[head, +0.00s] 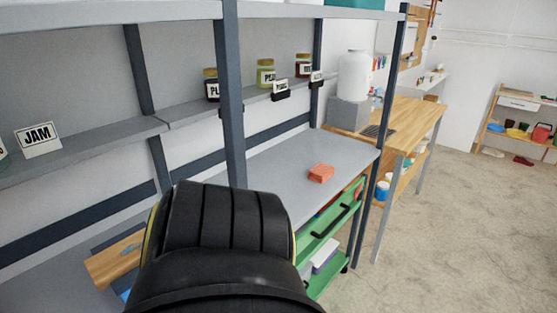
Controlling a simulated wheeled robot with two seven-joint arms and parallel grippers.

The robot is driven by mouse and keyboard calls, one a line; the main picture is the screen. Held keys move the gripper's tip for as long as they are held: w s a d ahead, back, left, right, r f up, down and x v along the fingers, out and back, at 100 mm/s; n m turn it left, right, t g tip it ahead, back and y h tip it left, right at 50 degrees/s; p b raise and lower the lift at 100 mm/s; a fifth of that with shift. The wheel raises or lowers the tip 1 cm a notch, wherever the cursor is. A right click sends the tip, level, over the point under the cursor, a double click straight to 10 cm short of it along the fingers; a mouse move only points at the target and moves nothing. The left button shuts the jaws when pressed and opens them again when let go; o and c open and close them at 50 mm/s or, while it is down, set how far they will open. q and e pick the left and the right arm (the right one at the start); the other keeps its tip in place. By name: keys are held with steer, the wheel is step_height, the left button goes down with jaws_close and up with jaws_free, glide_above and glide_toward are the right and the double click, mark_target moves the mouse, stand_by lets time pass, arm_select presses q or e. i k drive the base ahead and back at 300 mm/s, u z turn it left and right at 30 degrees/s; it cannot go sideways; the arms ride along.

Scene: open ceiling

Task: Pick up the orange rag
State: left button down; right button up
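The orange rag (321,173) lies folded in a small block on the grey lower shelf, near its front edge, in the right half of the shelf unit. A large black part of my own arm fills the bottom centre of the head view and hides part of the shelf to the left of the rag. Neither of my grippers shows in the view.
A grey shelf post (230,100) stands left of the rag, another (386,105) to its right. Jars (266,75) and a JAM sign (39,139) stand on the upper shelf. A green cart (328,241) is below. Open floor (470,230) lies right.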

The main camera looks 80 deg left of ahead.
mark_target(321, 173)
steer(key=u, duration=1.9)
steer(key=k, duration=0.95)
steer(key=z, duration=1.15)
steer(key=i, duration=2.35)
steer(key=u, duration=1)
steer(key=i, duration=1.25)
steer(key=u, duration=1.25)
